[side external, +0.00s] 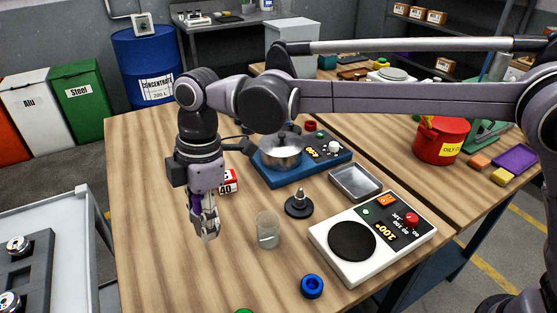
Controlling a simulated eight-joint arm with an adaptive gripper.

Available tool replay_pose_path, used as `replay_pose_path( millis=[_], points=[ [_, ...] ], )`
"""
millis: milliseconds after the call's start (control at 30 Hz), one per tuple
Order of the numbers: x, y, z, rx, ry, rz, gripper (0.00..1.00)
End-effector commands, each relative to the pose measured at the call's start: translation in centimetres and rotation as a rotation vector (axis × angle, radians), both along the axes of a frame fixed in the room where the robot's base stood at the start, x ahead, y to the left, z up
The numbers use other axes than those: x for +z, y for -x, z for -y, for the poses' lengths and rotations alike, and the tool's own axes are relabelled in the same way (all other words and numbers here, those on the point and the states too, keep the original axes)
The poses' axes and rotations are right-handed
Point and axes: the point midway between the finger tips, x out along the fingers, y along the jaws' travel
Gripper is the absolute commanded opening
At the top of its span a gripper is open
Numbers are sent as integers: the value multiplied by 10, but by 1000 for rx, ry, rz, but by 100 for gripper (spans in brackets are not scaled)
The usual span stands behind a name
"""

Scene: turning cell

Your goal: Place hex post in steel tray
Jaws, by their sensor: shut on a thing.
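My gripper (207,228) points down over the left part of the wooden table, left of the glass beaker. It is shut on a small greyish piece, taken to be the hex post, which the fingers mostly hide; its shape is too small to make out. The steel tray (371,192) is a shallow grey metal rectangle on the table, right of my gripper and behind the white hotplate. It looks empty. My gripper is well apart from the tray.
Between gripper and tray stand a glass beaker (268,231) and a dark round-based part with an upright tip (299,204). A white hotplate (352,242), a blue device with a metal pan (281,156), a red-white box (229,182) and a blue ring (312,286) are nearby.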

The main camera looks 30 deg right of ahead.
Motion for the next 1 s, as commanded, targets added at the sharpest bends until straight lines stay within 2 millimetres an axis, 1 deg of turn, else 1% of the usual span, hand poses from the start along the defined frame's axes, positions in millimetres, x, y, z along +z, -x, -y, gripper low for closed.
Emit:
replay_pose_path(
  millis=[167, 267, 367, 400, 467, 500, 567, 633, 833, 867, 900, 967, 1000],
  points=[
    [7, -11, 23, -29, -1, 0, 0],
    [9, -24, 48, -74, 0, 1, 0],
    [11, -39, 83, -137, 0, 3, 0],
    [12, -44, 100, -165, 0, 3, 0],
    [13, -52, 124, -210, 0, 4, 0],
    [14, -57, 141, -238, -1, 5, 0],
    [15, -62, 165, -282, -1, 5, 0],
    [16, -67, 195, -335, -1, 5, 0],
    [18, -70, 280, -487, 0, 9, 0],
    [18, -69, 293, -510, 0, 9, 0],
    [18, -67, 310, -541, 0, 10, 0],
    [18, -64, 335, -588, 0, 11, 0],
    [18, -61, 351, -620, 1, 11, 0]
  ],
)
